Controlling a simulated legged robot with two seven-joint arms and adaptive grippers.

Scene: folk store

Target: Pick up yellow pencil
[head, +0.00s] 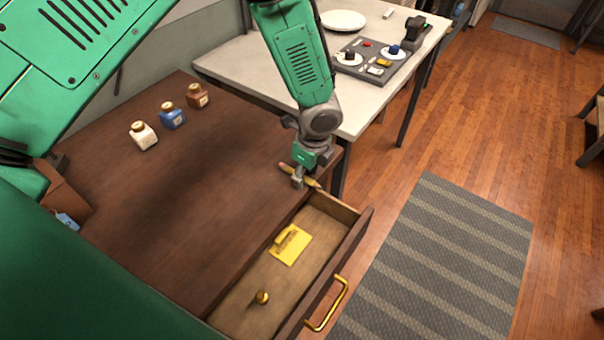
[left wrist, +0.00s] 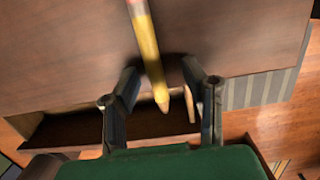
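The yellow pencil (head: 311,182) lies at the far right corner of the dark brown desk, close to the open drawer, with its pink eraser end pointing left. My left gripper (head: 304,178) is low over the pencil and partly covers its middle. In the left wrist view, the pencil (left wrist: 148,45) runs between the two fingers of my left gripper (left wrist: 158,78). The fingers are apart, with gaps on both sides of the pencil. My right gripper is not in view.
An open drawer (head: 353,245) with a gold handle holds a yellow card-like item (head: 290,245). Three small bottles, white (head: 143,136), blue (head: 172,116) and brown (head: 197,96), stand on the desk. A pale table (head: 240,60) with a grey tray (head: 358,67) adjoins it.

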